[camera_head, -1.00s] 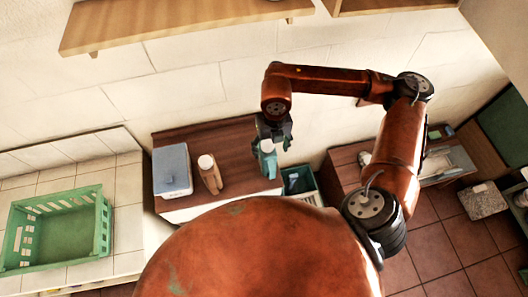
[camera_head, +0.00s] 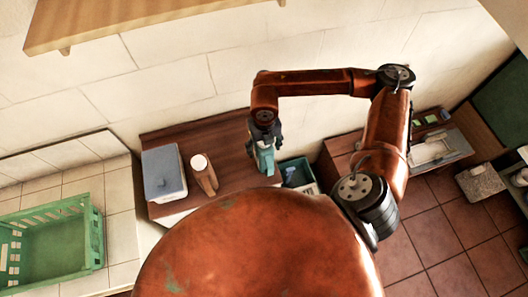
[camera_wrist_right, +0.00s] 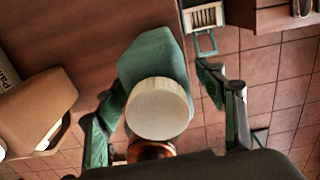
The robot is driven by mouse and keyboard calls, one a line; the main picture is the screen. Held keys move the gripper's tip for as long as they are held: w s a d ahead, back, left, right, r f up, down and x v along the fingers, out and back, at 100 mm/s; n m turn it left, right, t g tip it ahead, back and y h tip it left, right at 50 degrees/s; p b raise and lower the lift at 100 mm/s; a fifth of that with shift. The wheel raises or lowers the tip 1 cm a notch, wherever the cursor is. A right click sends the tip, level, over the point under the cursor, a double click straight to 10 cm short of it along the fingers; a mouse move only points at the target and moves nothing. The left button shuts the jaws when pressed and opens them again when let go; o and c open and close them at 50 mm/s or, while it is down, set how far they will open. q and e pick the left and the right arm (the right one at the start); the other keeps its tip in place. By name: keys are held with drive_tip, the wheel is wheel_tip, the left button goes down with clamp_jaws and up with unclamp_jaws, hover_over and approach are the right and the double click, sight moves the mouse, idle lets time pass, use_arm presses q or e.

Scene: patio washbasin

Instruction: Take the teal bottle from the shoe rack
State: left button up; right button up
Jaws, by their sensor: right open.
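The teal bottle (camera_head: 265,162) stands near the right end of the brown shoe rack top (camera_head: 222,148). In the right wrist view the bottle (camera_wrist_right: 152,58) shows its teal body and round white cap. My right gripper (camera_head: 263,137) is right at the bottle's upper part and hides its cap in the head view. In the wrist view the right gripper (camera_wrist_right: 165,95) is open, with one finger on each side of the bottle. The gap on the right looks wider. My left gripper is not in view.
A brown bottle (camera_head: 203,174) with a white cap and a grey-lidded box (camera_head: 163,173) stand left of the teal bottle. A green crate (camera_head: 300,175) is right of the rack. Another green basket (camera_head: 50,245) sits on the tiled counter. A wooden shelf (camera_head: 130,18) hangs above.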

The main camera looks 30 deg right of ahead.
wheel_tip(320, 180, down, 2)
drive_tip(key=shift+f, duration=0.2)
drive_tip(key=shift+c, duration=0.5)
clamp_jaws()
idle(0.4)
